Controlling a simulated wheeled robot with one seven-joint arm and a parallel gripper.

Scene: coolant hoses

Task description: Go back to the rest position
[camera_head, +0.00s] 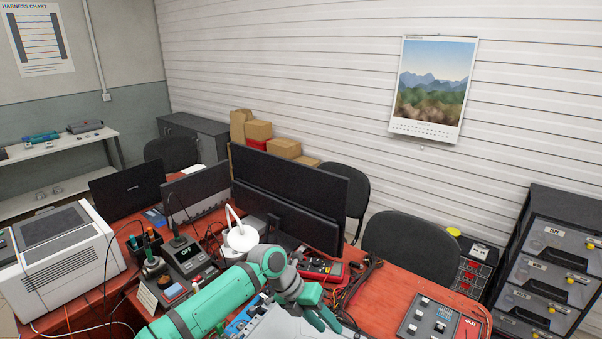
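My teal arm reaches in from the bottom edge of the head view over the red-brown table (392,290), and its grey joint bends down to the right. My gripper (325,319) is at the end of it, low in the picture, above or beside a pale grey flat-topped thing (282,325) cut off by the bottom edge. I cannot tell whether its fingers are apart or touch anything. No coolant hose can be made out for certain; dark and red cables (358,285) lie just right of the gripper.
Monitors (290,195) stand behind the arm, with a white lamp (238,238) in front. A soldering station (187,257) and white printer (62,258) are left. A red multimeter (322,268) lies near the gripper, a switch panel (440,322) right. Chairs (412,243) stand behind the table.

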